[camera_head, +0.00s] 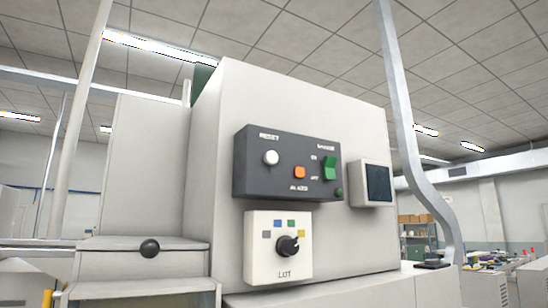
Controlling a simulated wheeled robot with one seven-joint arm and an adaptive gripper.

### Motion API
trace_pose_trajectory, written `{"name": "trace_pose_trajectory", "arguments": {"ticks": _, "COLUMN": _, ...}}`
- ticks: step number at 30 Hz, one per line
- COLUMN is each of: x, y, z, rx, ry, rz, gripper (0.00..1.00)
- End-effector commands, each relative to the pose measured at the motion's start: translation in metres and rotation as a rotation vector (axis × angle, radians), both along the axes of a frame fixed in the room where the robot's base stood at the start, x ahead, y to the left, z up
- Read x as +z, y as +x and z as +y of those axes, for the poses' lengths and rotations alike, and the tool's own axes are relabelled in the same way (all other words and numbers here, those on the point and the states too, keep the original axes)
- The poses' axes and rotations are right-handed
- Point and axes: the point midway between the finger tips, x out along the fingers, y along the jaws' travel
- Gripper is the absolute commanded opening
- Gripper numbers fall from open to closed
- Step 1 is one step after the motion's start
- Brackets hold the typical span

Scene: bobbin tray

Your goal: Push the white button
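The white button (271,158) is a small round knob at the upper left of a dark grey control panel (253,186), under a label that seems to read "RESET". The panel is fixed to the front of a large light-grey machine (290,95). An orange button (300,172) sits lower and to the right of the white one. A green rocker switch (330,168) is at the panel's right side. Nothing covers the white button. My gripper is not in view.
Below the panel is a white plate with a black rotary knob (288,245). A small dark screen (378,183) is to the right. A grey metal post (403,120) rises at the machine's right. The space before the panel looks clear.

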Motion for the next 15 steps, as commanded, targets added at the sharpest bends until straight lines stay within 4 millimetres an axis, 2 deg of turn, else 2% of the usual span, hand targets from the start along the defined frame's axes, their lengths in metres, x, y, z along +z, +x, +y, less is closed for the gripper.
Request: {"name": "trace_pose_trajectory", "arguments": {"ticks": 15, "x": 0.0, "y": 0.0, "z": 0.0, "rx": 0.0, "ry": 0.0, "rz": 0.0, "gripper": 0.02}}
